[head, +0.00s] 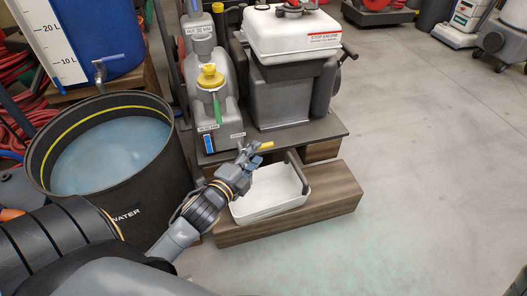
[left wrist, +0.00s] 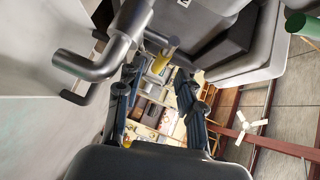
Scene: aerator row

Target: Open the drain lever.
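The drain lever (head: 267,146) is a short yellow handle at the front edge of the machine's stand, above the white tray. My left gripper (head: 257,152) is right at the lever, with its fingertips just beside it in the head view. In the left wrist view the two dark fingers (left wrist: 158,88) are spread apart, and the yellow lever (left wrist: 162,60) shows between and just past their tips. I cannot tell if a finger touches it. A grey bent pipe (left wrist: 108,58) lies left of the fingers. My right gripper is in neither view.
A white tray (head: 262,212) sits on the low wooden step (head: 320,212) below the lever. A black water tub (head: 50,128) is at left.

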